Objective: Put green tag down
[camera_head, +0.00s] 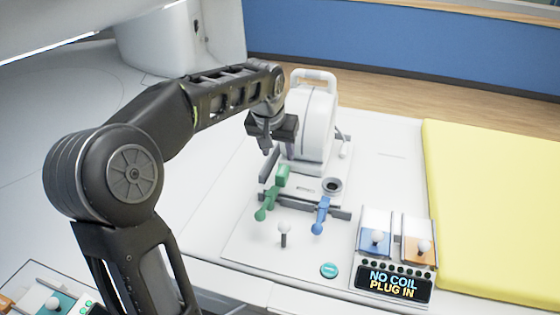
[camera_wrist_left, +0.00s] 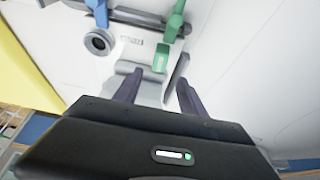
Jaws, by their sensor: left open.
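The green tag (camera_head: 283,174) is a small green block at the upper end of a green lever (camera_head: 265,206), on the white base in front of a white round device. In the left wrist view the green tag (camera_wrist_left: 161,58) shows just ahead of my fingers, with the lever running up the picture. My left gripper (camera_head: 268,143) is above and behind the tag. In the left wrist view my left gripper (camera_wrist_left: 157,92) has its two dark fingers apart, with nothing held between them. I see no contact with the tag. My right gripper is out of view.
A blue lever (camera_head: 321,214) stands right of the green one, below a round grey socket (camera_head: 332,186). The white round device (camera_head: 312,125) rises close behind my gripper. A panel reading "NO COIL PLUG IN" (camera_head: 394,282) is at the lower right. A yellow pad (camera_head: 490,200) lies farther right.

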